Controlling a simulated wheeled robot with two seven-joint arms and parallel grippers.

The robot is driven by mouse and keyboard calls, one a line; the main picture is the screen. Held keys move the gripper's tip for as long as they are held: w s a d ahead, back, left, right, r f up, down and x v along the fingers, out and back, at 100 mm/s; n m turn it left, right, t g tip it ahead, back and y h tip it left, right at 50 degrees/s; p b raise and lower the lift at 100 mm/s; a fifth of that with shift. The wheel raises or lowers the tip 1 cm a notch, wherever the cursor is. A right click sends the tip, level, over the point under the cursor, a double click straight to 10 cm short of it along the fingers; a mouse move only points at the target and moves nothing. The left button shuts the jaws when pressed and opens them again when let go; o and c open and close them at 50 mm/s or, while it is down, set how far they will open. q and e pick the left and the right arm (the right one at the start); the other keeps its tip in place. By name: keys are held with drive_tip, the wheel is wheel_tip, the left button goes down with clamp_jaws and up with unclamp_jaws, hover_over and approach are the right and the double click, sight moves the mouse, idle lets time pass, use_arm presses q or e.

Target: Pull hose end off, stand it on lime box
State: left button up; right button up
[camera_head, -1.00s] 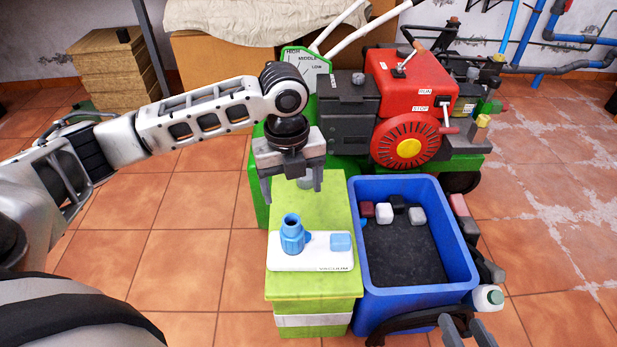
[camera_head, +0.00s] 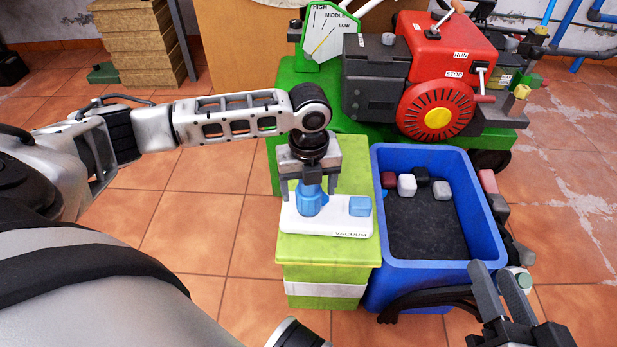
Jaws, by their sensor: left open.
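The blue hose end (camera_head: 311,204) stands upright on a white plate (camera_head: 345,226) marked VACUUM. The plate lies on top of the lime box (camera_head: 325,249), with a small blue block (camera_head: 360,206) on the plate's right side. My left gripper (camera_head: 308,192) points down over the hose end, its open fingers on either side of the hose end's upper part. The top of the hose end is hidden by the gripper; I cannot tell whether the fingers touch it. My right gripper (camera_head: 503,285) is at the lower right, open and empty, near the blue bin.
A blue bin (camera_head: 405,283) with several small blocks stands right of the lime box. A red and green machine (camera_head: 445,60) is behind. A dark hose (camera_head: 425,299) lies at the bin's front.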

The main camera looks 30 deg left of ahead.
use_arm(q)
drive_tip(key=shift+f, duration=0.5)
use_arm(e)
drive_tip(key=shift+r, duration=0.1)
use_arm(q)
drive_tip(key=c, duration=1.2)
drive_tip(key=shift+o, duration=0.2)
drive_tip(key=shift+r+p, duration=0.5)
drive_tip(key=shift+p, duration=0.05)
drive_tip(key=shift+r+p, duration=0.35)
drive_tip(key=shift+p, duration=0.15)
drive_tip(key=shift+r+p, duration=0.3)
drive_tip(key=shift+p, duration=0.1)
drive_tip(key=shift+r+p, duration=1)
drive_tip(key=shift+p, duration=0.35)
drive_tip(key=shift+r, duration=0.1)
use_arm(e)
drive_tip(key=shift+s+d+f+n+g+h, duration=0.2)
drive_tip(key=shift+d+f+n+g+h, duration=0.3)
drive_tip(key=shift+f, duration=0.15)
drive_tip(key=shift+s+d+f+n+g+h, duration=0.15)
drive_tip(key=shift+d+f+n+g+h, duration=0.3)
drive_tip(key=shift+f, duration=0.2)
